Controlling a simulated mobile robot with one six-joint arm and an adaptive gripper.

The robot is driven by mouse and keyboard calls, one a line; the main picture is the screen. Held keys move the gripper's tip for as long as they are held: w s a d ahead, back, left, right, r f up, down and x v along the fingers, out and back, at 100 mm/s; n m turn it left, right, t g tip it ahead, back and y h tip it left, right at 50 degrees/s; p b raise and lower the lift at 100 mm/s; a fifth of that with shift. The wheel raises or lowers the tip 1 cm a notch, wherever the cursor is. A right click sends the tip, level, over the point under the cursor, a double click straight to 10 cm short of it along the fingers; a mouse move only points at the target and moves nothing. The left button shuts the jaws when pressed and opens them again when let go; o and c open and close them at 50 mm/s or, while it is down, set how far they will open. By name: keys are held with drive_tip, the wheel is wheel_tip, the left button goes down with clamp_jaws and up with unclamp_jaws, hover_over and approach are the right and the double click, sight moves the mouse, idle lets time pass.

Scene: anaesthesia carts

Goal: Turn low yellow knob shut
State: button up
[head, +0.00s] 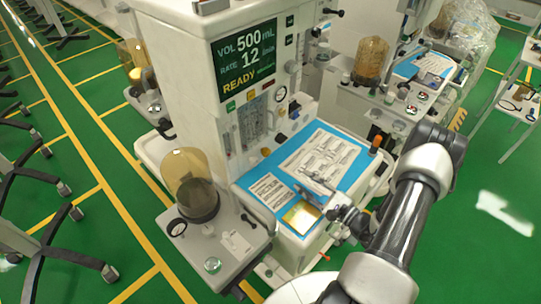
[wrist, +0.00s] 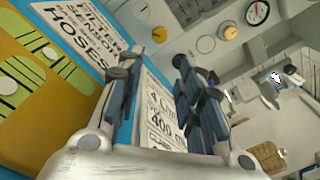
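Two yellow knobs also show in the wrist view, a left one (wrist: 159,34) and a right one (wrist: 228,32); I cannot tell for sure which is the low one. My gripper (head: 312,194) is over the front of the work surface, apart from the knobs. In the wrist view its fingers (wrist: 157,64) stand apart with nothing between them.
The blue mat (head: 338,152) holds printed sheets (head: 308,160), and a yellow pad (head: 301,216) lies near its front. An amber canister (head: 189,178) stands at the left. A round gauge (wrist: 257,12) is beyond the knobs. Another cart stands behind at the right.

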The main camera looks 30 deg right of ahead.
sight(268, 154)
drive_tip(key=b+x, duration=0.2)
drive_tip(key=x, duration=1.4)
drive_tip(key=shift+s+a, duration=0.1)
drive_tip(key=shift+a, duration=0.1)
drive_tip(key=shift+c, duration=0.6)
drive_tip(key=c, duration=0.7)
